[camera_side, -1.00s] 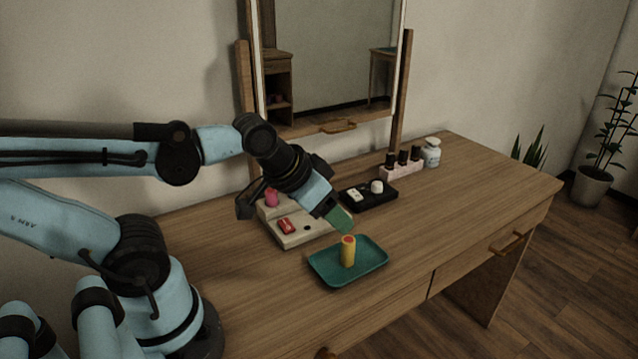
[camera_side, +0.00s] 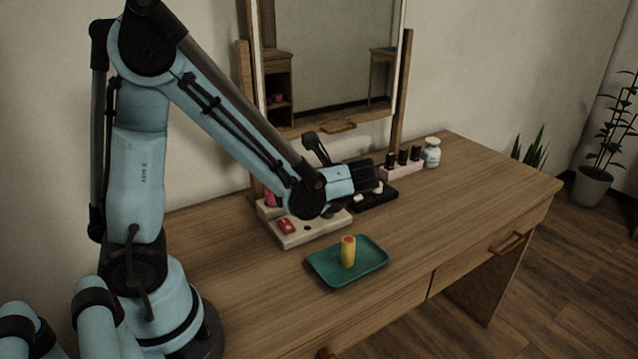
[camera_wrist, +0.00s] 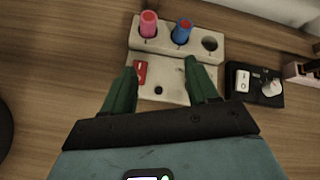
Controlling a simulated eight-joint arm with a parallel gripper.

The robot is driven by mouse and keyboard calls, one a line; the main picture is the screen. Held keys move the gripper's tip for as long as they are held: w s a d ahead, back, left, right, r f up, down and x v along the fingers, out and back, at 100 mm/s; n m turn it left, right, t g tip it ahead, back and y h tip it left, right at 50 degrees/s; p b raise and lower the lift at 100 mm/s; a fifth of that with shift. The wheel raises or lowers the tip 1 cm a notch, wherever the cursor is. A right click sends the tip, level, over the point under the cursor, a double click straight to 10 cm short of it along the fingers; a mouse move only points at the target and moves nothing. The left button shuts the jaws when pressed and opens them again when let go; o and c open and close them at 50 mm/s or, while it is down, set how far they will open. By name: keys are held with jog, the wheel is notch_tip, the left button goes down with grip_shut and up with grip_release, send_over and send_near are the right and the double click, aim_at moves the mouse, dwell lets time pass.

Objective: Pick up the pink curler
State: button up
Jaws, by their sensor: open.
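The pink curler (camera_wrist: 149,23) stands upright in the left hole of a pale holder (camera_wrist: 165,92) in the wrist view. In the side view a bit of the pink curler (camera_side: 270,199) shows at the holder's back left, mostly behind my arm. My gripper (camera_wrist: 160,72) is open and empty, its green fingers over the front part of the holder, with the pink curler beyond the fingertips. In the side view my gripper's fingers are hidden behind my wrist.
A blue curler (camera_wrist: 182,31) stands beside the pink one; the hole to its right is empty. A red switch (camera_side: 286,226) sits on the holder. A teal tray (camera_side: 322,272) holds a yellow curler (camera_side: 348,252).

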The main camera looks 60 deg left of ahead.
aim_at(272, 202)
jog(key=shift+s+a+f+m+g+y, duration=0.15)
jog(key=shift+a+f+m+g+y, duration=0.15)
jog(key=shift+m+g+y, duration=0.45)
jog(key=shift+s+f+m+g+y, duration=0.1)
jog(key=shift+s+m+g+y, duration=0.2)
jog(key=shift+y, duration=0.25)
jog(key=shift+a, duration=0.25)
jog(key=x, duration=0.6)
jog(key=shift+a+f, duration=0.1)
jog(key=shift+a, duration=0.1)
jog(key=shift+r+x, duration=0.1)
jog(key=shift+x, duration=1.2)
jog(key=shift+r+x, duration=0.15)
jog(key=shift+x, duration=1.2)
jog(key=shift+a, duration=0.1)
jog(key=shift+c, duration=0.2)
jog(key=c, duration=1)
